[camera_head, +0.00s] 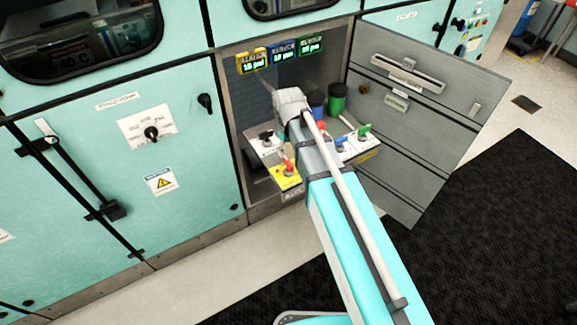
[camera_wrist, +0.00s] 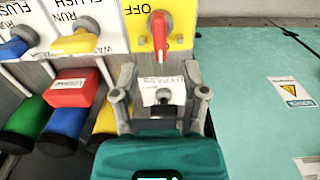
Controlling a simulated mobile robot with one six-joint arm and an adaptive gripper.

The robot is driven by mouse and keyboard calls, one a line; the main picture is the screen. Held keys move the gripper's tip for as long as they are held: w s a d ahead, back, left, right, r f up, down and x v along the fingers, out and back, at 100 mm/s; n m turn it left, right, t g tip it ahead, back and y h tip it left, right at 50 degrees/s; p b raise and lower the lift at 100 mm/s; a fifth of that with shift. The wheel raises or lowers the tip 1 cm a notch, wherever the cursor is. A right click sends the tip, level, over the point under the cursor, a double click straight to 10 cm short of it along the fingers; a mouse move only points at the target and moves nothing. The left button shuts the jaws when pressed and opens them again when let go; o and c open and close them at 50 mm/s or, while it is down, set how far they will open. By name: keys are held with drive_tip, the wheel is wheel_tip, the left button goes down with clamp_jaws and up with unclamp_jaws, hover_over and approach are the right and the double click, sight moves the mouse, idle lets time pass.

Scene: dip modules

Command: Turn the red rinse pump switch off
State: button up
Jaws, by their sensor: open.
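The red switch (camera_wrist: 160,38) has a lever on a grey pivot, on a yellow panel (camera_wrist: 183,32) with the word OFF showing upside down. In the wrist view its lever points down the picture, toward my gripper. In the head view the red switch (camera_head: 288,164) stands on the yellow panel (camera_head: 285,183) at the cabinet opening's front. My gripper (camera_wrist: 160,82) is open, its two fingers spread below the lever in the wrist view. No contact with the lever shows.
Left of it in the wrist view are white panels with a yellow lever (camera_wrist: 72,43) and a blue lever (camera_wrist: 16,46), above coloured cylinders. A small labelled plate (camera_wrist: 163,88) with a dark knob shows between my fingers. An open grey door (camera_head: 420,115) stands right.

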sight(288, 161)
drive_tip(key=shift+f+b, duration=2.9)
drive_tip(key=shift+f, duration=0.3)
clamp_jaws()
